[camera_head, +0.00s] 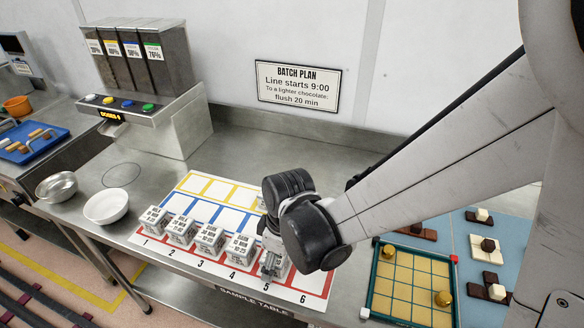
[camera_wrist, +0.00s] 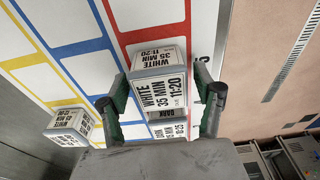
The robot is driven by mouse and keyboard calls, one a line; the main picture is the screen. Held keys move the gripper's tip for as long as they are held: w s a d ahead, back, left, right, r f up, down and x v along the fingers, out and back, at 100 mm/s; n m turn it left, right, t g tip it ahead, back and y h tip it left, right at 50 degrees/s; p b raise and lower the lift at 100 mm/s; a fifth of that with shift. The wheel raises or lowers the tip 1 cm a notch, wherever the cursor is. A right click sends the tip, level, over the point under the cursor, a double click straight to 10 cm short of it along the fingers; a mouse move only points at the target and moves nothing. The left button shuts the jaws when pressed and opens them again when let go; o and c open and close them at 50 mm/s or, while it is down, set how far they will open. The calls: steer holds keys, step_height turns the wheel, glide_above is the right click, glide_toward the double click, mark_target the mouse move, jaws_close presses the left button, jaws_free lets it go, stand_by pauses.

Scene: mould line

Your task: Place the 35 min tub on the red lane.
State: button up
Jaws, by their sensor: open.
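The white 35 min tub, a small pale block labelled "WHITE 35 MIN 11:20", is between my gripper's fingers in the wrist view (camera_wrist: 163,91). It appears upright in the red lane (camera_wrist: 122,20), beside an empty red-framed cell. My gripper (camera_wrist: 162,100) is open, with one dark green finger on each side of the tub. In the head view my gripper (camera_head: 271,264) is low over red lane place 5, and it mostly hides the tub there. Whether the fingers touch the tub is hard to tell.
Several other tubs stand in red lane places 1 to 4, one (camera_head: 239,248) close to my gripper. Another white tub (camera_wrist: 72,127) is at the yellow lane. Red place 6 (camera_head: 313,281) looks empty. A gridded board (camera_head: 378,285) stands to the right.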

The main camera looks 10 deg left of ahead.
steer(key=r, duration=0.3)
steer(key=d+r, duration=0.1)
steer(key=r, duration=0.7)
steer(key=shift+s+d+p, duration=0.25)
steer(key=shift+d+p, duration=0.1)
steer(key=s+d+r+m+t, duration=0.1)
steer(key=d+r+m+t, duration=0.1)
steer(key=d+m, duration=0.3)
steer(key=s+d+r+m+t+h, duration=0.1)
steer(key=d+r+m, duration=0.3)
steer(key=d, duration=0.9)
steer(key=s+d+r+m+t, duration=0.1)
steer(key=d+r+m+t, duration=0.2)
steer(key=d+m, duration=0.3)
steer(key=d, duration=0.3)
steer(key=shift+s+d+r+t+h, duration=0.2)
steer(key=shift+s+r+t+h, duration=0.1)
steer(key=shift+r+t+h, duration=0.1)
step_height(320, 180, down, 4)
steer(key=b, duration=0.3)
steer(key=shift+r+b, duration=0.1)
steer(key=shift+b, duration=0.3)
